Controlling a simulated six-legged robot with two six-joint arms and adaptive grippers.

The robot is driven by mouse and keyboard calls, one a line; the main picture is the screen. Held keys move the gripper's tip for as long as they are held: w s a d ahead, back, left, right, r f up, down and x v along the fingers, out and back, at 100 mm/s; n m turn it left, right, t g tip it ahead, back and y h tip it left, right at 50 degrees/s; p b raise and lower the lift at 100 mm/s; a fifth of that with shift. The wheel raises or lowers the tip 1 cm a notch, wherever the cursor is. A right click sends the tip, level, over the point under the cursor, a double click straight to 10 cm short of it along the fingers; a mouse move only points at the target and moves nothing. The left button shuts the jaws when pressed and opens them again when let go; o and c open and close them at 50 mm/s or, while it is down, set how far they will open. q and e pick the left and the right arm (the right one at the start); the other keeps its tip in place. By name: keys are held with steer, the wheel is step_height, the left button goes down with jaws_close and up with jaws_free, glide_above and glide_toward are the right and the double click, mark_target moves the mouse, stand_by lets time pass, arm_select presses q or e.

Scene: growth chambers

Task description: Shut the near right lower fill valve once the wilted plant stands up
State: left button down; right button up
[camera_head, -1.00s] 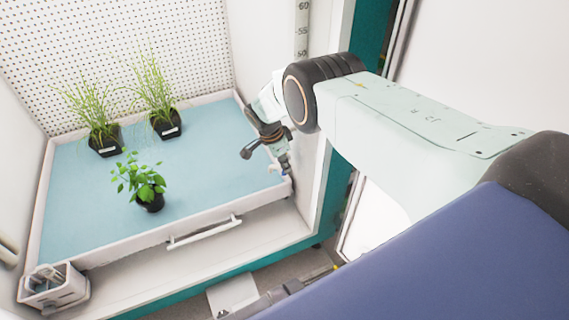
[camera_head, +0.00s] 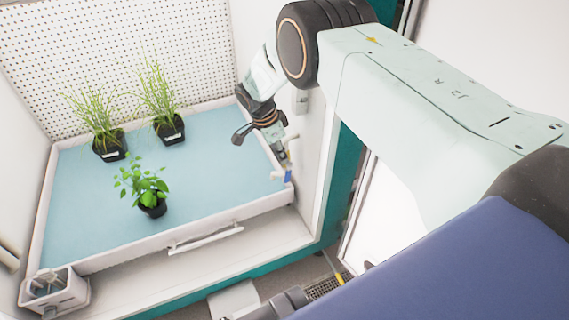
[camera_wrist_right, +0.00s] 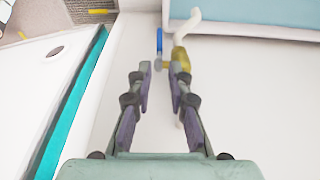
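The leafy green plant (camera_head: 148,185) stands in a black pot on the blue tray bed (camera_head: 85,205); its stem rises, with some leaves spread to the left. The valve has a blue handle (camera_wrist_right: 159,42) and a brass-coloured body (camera_wrist_right: 180,55), with a pale spout, beside the tray's edge. In the head view the handle (camera_head: 287,175) shows small at the tray's right corner. My right gripper (camera_wrist_right: 160,68) is open, its fingers apart and empty, just short of the valve; it also shows in the head view (camera_head: 281,152). My left gripper is out of view.
Two grassy plants (camera_head: 105,125) (camera_head: 162,102) stand in black pots at the back. A white handle bar (camera_head: 205,240) runs along the tray front. A small white box (camera_head: 55,292) sits at the front left. The chamber's side wall (camera_wrist_right: 230,100) is close to my right gripper.

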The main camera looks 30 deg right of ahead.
steer(key=shift+v, duration=2)
steer(key=shift+s+f, duration=0.1)
steer(key=shift+c, duration=0.4)
